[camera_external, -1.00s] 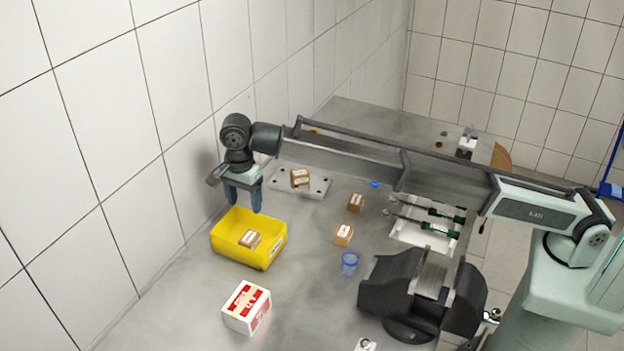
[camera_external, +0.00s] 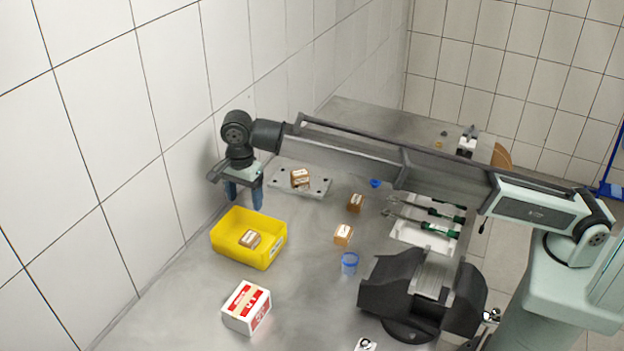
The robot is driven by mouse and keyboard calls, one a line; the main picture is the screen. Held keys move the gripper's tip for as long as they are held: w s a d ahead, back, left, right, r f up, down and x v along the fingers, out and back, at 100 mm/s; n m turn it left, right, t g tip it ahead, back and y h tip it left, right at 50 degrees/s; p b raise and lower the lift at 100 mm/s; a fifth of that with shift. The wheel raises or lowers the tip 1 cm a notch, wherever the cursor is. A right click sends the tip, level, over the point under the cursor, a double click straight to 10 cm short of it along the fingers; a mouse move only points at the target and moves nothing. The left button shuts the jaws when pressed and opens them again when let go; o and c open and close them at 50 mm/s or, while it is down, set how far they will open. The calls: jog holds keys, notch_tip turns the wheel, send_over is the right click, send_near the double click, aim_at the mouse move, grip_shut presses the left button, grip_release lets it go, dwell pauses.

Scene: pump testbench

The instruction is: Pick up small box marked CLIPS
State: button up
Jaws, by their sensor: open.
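Several small brown boxes with pale labels are in view, and the lettering is too small to tell which one is marked CLIPS. One box (camera_external: 249,239) lies inside the yellow bin (camera_external: 268,256). Another box (camera_external: 300,179) sits on the grey plate with holes (camera_external: 319,186). Two more, a box (camera_external: 355,203) and a box (camera_external: 343,235), stand on the table right of centre. My gripper (camera_external: 244,203) is open and empty, fingers pointing down, above the far edge of the yellow bin as seen here, apart from every box.
A red and white carton (camera_external: 247,307) stands in front of the bin. A blue cup (camera_external: 350,263) and a black machine (camera_external: 393,292) are to the right. A white tray (camera_external: 412,234) holds green-handled tools. The tiled wall is close behind my gripper.

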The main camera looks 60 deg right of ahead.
notch_tip(320, 180, up, 2)
jog(key=s+d, duration=0.2)
jog(key=d, duration=0.1)
jog(key=n, duration=0.1)
send_over(345, 229)
jog(key=f, duration=0.9)
jog(key=shift+s, duration=0.2)
jog(key=shift+w+a+f, duration=0.1)
jog(key=shift+w+f, duration=0.05)
jog(key=shift+f, duration=1.4)
jog(key=shift+w+f, duration=0.1)
jog(key=shift+f, duration=1.4)
jog(key=shift+c, duration=0.3)
jog(key=c, duration=1.1)
